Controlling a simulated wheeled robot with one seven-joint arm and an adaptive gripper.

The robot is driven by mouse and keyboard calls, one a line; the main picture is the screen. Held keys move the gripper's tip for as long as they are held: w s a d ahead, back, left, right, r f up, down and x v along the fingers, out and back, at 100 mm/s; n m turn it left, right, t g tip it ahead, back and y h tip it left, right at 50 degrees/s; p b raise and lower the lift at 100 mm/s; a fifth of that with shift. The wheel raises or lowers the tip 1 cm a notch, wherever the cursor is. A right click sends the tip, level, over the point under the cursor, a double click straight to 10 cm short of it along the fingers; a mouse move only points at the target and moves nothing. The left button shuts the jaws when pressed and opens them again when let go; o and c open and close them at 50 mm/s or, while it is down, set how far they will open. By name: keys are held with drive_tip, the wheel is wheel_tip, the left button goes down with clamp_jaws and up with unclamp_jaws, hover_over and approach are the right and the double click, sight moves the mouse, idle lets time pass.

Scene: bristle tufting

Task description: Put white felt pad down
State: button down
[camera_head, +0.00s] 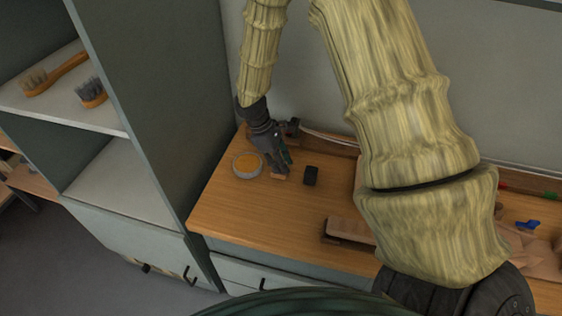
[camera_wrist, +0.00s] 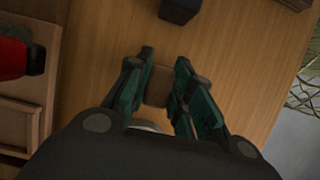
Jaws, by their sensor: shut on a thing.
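My gripper (camera_head: 284,170) points down at the left part of the wooden bench. In the wrist view, my gripper's green-lined fingers (camera_wrist: 158,88) are shut on a small, flat-faced tan-brown block (camera_wrist: 159,86). The block also shows at the fingertips in the head view (camera_head: 278,177), low over or on the bench top; I cannot tell whether it touches. It looks tan rather than white, and I cannot make out a clearly white felt pad. Part of the block is hidden between the fingers.
A round grey tin with orange contents (camera_head: 247,165) stands close left of my gripper. A small black block (camera_head: 310,175) stands to its right. Bare bench (camera_head: 240,215) lies in front. A grey shelf unit (camera_head: 170,90) rises at left; a wooden block (camera_head: 348,229) lies farther right.

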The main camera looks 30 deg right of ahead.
drive_tip(key=c, duration=1.3)
unclamp_jaws()
drive_tip(key=shift+f, duration=0.15)
drive_tip(key=shift+o, duration=0.2)
drive_tip(key=b+v, duration=0.2)
drive_tip(key=v, duration=1)
